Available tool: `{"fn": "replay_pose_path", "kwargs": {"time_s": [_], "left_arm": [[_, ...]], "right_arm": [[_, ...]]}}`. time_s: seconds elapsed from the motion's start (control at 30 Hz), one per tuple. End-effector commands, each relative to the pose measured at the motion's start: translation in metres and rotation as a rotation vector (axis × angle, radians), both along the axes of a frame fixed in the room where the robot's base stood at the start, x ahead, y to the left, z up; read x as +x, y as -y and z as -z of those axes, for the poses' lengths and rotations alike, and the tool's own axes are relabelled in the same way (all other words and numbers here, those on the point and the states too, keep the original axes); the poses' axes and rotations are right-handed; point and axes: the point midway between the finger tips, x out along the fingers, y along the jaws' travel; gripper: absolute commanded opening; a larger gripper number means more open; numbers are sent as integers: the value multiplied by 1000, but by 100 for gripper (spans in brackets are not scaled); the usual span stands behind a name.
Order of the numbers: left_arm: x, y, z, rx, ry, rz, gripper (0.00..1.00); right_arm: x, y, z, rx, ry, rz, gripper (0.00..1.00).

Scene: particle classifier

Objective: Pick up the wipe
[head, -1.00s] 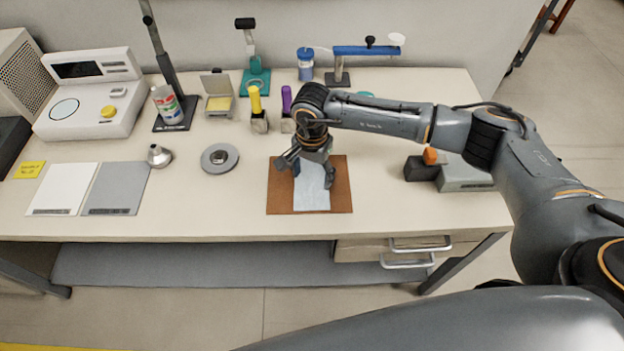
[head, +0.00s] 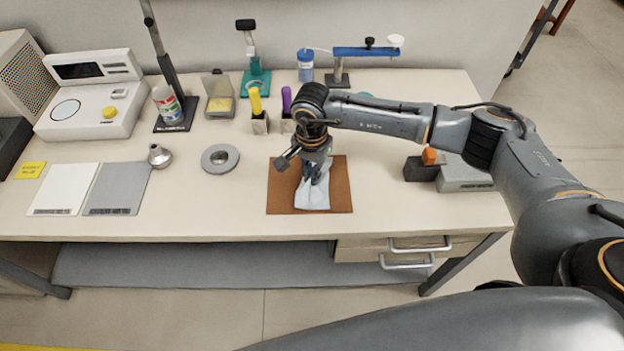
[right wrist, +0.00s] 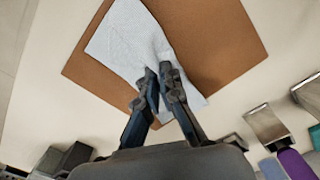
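The wipe (head: 311,199) is a pale grey-blue cloth lying on the brown mat (head: 341,186). My right gripper (head: 317,177) points down over the wipe, its fingers drawn together on the cloth. In the right wrist view the fingertips (right wrist: 162,74) nearly meet, and the wipe (right wrist: 122,38) is creased and gathered at them. Most of the wipe still lies over the mat (right wrist: 215,35). The gripper covers the far part of the wipe in the head view. My left gripper is not in view.
Yellow and purple capped holders (head: 256,104) stand behind the mat. A round grey disc (head: 220,158) and a small metal funnel (head: 159,155) lie to the left. The table front is clear.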

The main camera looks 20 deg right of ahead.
Motion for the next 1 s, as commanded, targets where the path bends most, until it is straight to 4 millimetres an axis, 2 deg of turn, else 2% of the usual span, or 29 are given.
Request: {"fn": "replay_pose_path", "kwargs": {"time_s": [0.03, 0.17, 0.27, 0.73, 0.83, 1.0], "left_arm": [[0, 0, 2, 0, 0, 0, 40], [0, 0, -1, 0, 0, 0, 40], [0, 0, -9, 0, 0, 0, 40], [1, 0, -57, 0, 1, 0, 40], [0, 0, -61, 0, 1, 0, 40], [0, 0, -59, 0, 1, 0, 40]], "right_arm": [[-5, 0, 9, -3, -11, -1, 0], [-4, 1, 5, -4, -11, -1, 0], [-4, 0, -9, -4, -11, -2, 0], [-3, 1, -107, -2, -5, 0, 0], [-3, 1, -117, -3, -6, -1, 0], [-3, 1, -117, -3, -6, -1, 0]]}}
